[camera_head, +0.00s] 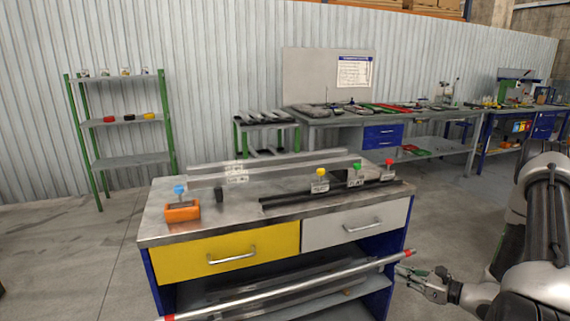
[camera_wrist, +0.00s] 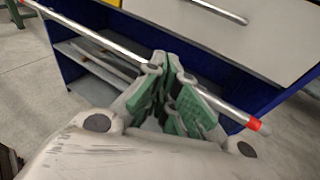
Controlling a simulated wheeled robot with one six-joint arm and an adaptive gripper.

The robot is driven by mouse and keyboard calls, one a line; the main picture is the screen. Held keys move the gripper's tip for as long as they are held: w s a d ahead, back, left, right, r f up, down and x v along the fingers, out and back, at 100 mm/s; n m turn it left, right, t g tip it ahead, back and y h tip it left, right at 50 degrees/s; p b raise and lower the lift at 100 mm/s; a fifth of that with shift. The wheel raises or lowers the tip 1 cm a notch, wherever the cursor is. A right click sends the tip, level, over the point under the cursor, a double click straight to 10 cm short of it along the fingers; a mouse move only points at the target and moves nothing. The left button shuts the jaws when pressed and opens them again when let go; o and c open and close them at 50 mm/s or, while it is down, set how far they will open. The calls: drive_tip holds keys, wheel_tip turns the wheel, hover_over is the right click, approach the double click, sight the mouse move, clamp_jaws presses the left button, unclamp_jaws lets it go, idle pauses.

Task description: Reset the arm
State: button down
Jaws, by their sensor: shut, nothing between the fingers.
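My gripper (camera_head: 402,269) is at the lower right in the head view, beside the right end of the runout table (camera_head: 158,234). In the wrist view my gripper (camera_wrist: 172,62) shows its green-padded fingers closed together with nothing between them. My arm comes in from the right edge of the head view. A long silver tube (camera_head: 300,284) with red ends runs across the front of the table, below the drawers. In the wrist view the tube (camera_wrist: 110,45) passes behind the fingers, with its red end at the right. I cannot tell whether the fingertips touch it.
The table has a yellow drawer (camera_head: 230,251) and a grey drawer (camera_head: 355,225), both shut. On top are an orange block (camera_head: 182,212), dark and grey bars, and colored-knob pieces. A green-framed shelf (camera_head: 120,163) and a workbench (camera_head: 330,120) stand behind. Floor left of the table is clear.

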drive_tip(key=s+a+r+n+g+h, duration=0.2)
drive_tip(key=s+r+n+g+h, duration=0.1)
drive_tip(key=s+r+n+g, duration=1.25)
drive_tip(key=s+r+n+t+h, duration=0.4)
drive_tip(key=s+r+n, duration=0.1)
drive_tip(key=r, duration=0.6)
drive_tip(key=s+r+n+t+h, duration=0.4)
drive_tip(key=r+n, duration=0.3)
drive_tip(key=r, duration=0.4)
drive_tip(key=shift+s+d, duration=0.15)
drive_tip(key=shift+s, duration=0.35)
drive_tip(key=shift+r+t, duration=0.1)
drive_tip(key=shift+t, duration=0.15)
